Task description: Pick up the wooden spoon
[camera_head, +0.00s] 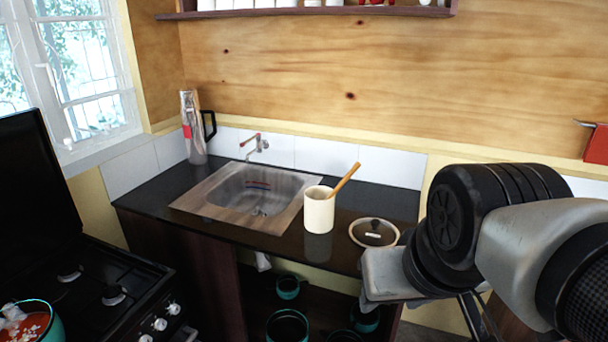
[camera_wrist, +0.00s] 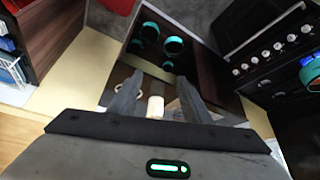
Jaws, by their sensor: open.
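The wooden spoon (camera_head: 345,179) stands tilted in a cream cylindrical crock (camera_head: 319,211), its handle leaning out to the upper right in the head view. The rest of the spoon is hidden inside the crock. The crock stands on the dark counter between the sink and a round lid. In the wrist view the crock (camera_wrist: 156,106) shows between my fingers, some way beyond them; I cannot make out the spoon there. My gripper (camera_wrist: 157,90) is open and empty. In the head view my arm is at the right, and the fingertips are not clearly seen.
A sink (camera_head: 258,191) with a faucet (camera_head: 255,146) lies left of the crock. A glass lid (camera_head: 374,232) lies to its right. A tall jug (camera_head: 194,127) stands at the back left. A stove (camera_head: 88,286) is at left. A shelf (camera_head: 310,13) hangs above. Pots (camera_head: 288,326) sit below the counter.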

